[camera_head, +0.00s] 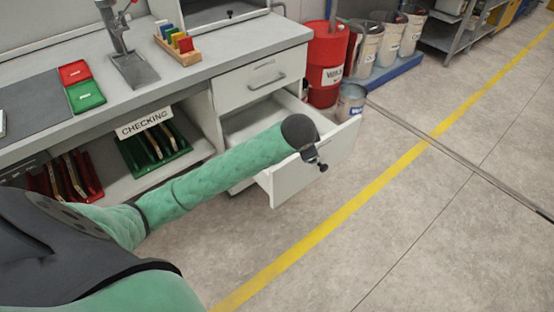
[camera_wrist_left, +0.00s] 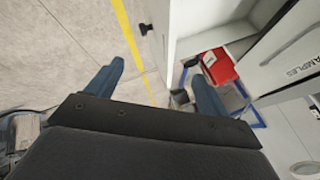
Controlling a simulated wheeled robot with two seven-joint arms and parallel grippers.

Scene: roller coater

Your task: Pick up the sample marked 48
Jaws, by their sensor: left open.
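I cannot make out a sample marked 48 in either view. An open white drawer (camera_head: 285,186) juts from the bench; the visible part of its inside looks bare, and my green left arm hides the rest. In the wrist view, a white panel lettered "SAMPLE" (camera_wrist_left: 290,68) shows at the right, its lettering cut off. My left gripper (camera_wrist_left: 157,70) is open and empty, its blue-grey fingers spread apart. In the head view, my left arm reaches over the drawer and its dark end hides the fingers. My right gripper is not in view.
On the bench stand a rack of coloured pieces (camera_head: 177,43), a red box (camera_head: 74,72) and a green box (camera_head: 86,96). Below, a "CHECKING" sign (camera_head: 144,123) stands by a green tray (camera_head: 128,158). A red drum (camera_head: 324,64) and several pails stand behind the drawer.

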